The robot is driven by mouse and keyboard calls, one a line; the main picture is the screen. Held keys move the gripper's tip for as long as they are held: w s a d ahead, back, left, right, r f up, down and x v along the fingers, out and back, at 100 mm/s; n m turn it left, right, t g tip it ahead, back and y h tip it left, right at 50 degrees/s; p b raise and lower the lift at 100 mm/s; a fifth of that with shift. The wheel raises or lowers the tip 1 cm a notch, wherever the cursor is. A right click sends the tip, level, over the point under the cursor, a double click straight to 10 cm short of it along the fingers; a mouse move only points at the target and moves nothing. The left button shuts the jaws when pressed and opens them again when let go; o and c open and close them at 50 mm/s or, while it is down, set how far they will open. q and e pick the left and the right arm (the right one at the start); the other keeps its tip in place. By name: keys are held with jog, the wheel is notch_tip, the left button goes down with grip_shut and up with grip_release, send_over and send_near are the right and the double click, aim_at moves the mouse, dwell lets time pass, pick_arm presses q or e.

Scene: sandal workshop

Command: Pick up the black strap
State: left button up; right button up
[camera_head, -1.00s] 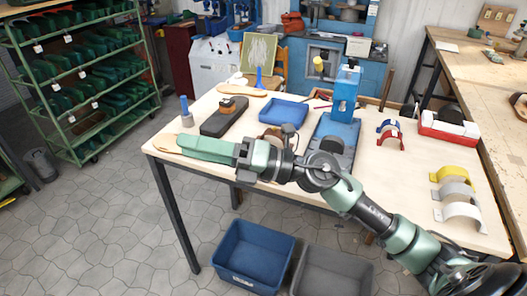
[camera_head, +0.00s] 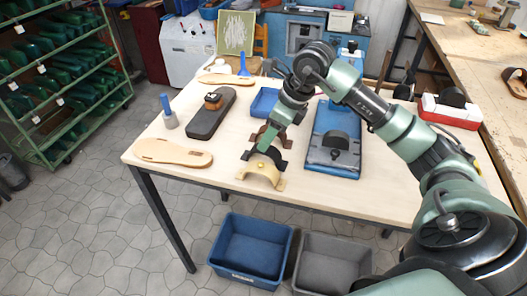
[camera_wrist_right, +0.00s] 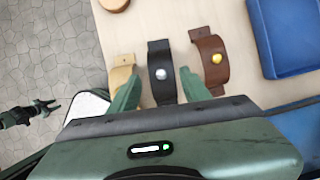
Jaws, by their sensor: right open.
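The black strap (camera_wrist_right: 161,76) is an arched band with a silver stud, standing on the table between a cream strap and a brown strap. In the head view it shows as a dark arch (camera_head: 266,154), partly covered by my right gripper (camera_head: 266,140). My right gripper (camera_wrist_right: 158,92) is open and empty. In the right wrist view its two green fingers appear on either side of the black strap. I cannot tell whether they touch it.
The cream strap (camera_head: 263,172) and brown strap (camera_wrist_right: 211,60) stand close on either side. A blue press base (camera_head: 330,170) lies to the right, a wooden sole (camera_head: 172,152) to the left. Blue (camera_head: 250,247) and grey (camera_head: 330,266) crates stand on the floor below.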

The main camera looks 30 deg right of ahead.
jog(key=p+x, duration=0.1)
jog(key=x, duration=0.2)
jog(key=shift+w+r, duration=0.1)
jog(key=shift+w, duration=0.05)
jog(key=shift+x, duration=0.9)
grip_shut()
pick_arm(q)
jog(key=shift+w+r, duration=0.55)
jog(key=shift+r, duration=0.3)
pick_arm(e)
jog(key=shift+r, duration=0.15)
